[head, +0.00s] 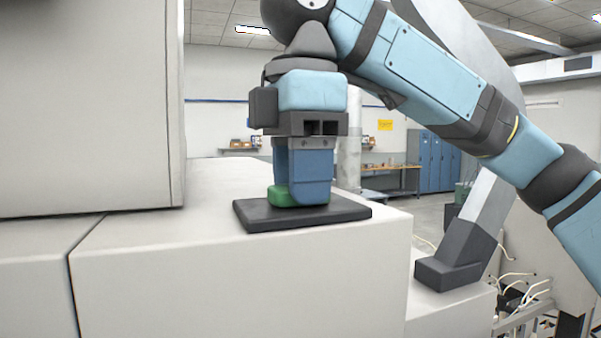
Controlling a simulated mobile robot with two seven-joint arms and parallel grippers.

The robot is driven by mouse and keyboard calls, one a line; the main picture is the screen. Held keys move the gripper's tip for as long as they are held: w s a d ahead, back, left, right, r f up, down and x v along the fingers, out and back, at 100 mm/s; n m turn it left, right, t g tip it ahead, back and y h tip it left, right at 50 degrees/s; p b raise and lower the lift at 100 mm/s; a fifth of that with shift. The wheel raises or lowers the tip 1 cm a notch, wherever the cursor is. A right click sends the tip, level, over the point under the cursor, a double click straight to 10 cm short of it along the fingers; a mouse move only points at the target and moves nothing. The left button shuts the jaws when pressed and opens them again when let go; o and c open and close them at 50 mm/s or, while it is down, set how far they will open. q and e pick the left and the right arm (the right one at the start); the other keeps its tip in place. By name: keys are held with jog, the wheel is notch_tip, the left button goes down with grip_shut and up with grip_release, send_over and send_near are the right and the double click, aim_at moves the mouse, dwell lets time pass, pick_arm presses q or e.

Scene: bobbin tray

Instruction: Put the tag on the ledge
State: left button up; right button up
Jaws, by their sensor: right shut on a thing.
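My right gripper (305,190) points down with its blue fingers just over a flat dark plate (345,211). It is shut on a small green piece (283,197), seemingly the tag, which shows at the lower left of the fingers. The fingers hide much of the green piece. It is low at the plate, but I cannot tell whether it touches it. The plate lies on a pale, flat-topped ledge (240,270), near its right end. My left gripper is not in view.
A large pale box-shaped housing (85,110) rises at the left, beside the plate. A slanted grey post with a dark foot (455,258) stands on a lower step at the right. The ledge top is bare around the plate. Blue lockers (435,163) stand far behind.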

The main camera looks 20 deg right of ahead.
jog(key=shift+s, duration=0.1)
jog(key=o, duration=0.9)
jog(key=shift+f, duration=0.15)
notch_tip(320, 180, up, 12)
jog(key=shift+r, duration=0.2)
dwell(0.5)
